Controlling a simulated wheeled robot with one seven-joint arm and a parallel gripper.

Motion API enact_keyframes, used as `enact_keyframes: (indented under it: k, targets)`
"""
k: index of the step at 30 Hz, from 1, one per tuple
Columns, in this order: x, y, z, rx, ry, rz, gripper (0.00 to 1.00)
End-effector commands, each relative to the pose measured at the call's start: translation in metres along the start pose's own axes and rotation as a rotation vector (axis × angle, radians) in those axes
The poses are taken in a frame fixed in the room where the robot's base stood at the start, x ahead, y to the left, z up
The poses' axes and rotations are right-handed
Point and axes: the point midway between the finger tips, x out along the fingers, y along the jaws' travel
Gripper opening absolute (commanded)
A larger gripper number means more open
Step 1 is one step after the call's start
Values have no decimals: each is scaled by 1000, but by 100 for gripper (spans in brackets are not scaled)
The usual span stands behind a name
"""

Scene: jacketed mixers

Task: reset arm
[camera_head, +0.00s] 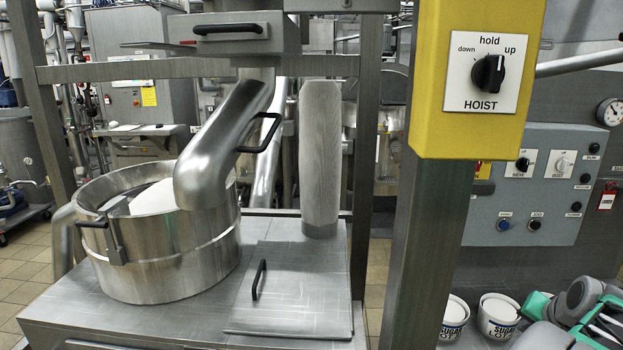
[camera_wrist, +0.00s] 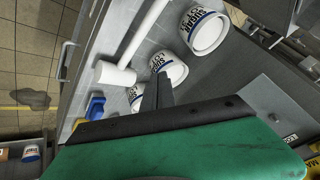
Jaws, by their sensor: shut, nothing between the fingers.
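My gripper (camera_wrist: 158,88) shows in the wrist view as dark fingers closed together beyond a green body, with nothing held. The fingertips overlap the view of a white tub marked SUGAR LOT (camera_wrist: 168,68); I cannot tell whether they touch it. In the head view, parts of my green and grey arm show folded at the lower right edge, beside two sugar tubs (camera_head: 497,318) (camera_head: 453,318). The fingers cannot be made out there.
A yellow hoist box (camera_head: 430,85) on a steel post stands left of my arm. A steel vessel (camera_head: 165,255) with white contents sits on a steel bench. The wrist view shows another tub (camera_wrist: 205,32), a white T-shaped tool (camera_wrist: 118,75), a blue object (camera_wrist: 95,106) and a dark floor patch (camera_wrist: 33,98).

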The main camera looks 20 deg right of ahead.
Motion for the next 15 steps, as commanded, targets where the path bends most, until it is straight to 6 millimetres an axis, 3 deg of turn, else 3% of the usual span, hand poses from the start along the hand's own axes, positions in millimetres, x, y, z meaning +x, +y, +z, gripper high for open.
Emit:
enact_keyframes:
  k: [2,4,6,9,11,15]
  targets:
    - [-2,17,64,-28,-149,94,0]
    - [-9,9,126,-85,-293,153,0]
    - [-22,-13,184,-161,-410,193,0]
    - [-41,-56,250,-299,-491,216,0]
    - [-50,-84,275,-405,-486,196,0]
    - [-74,-161,319,-697,-430,54,0]
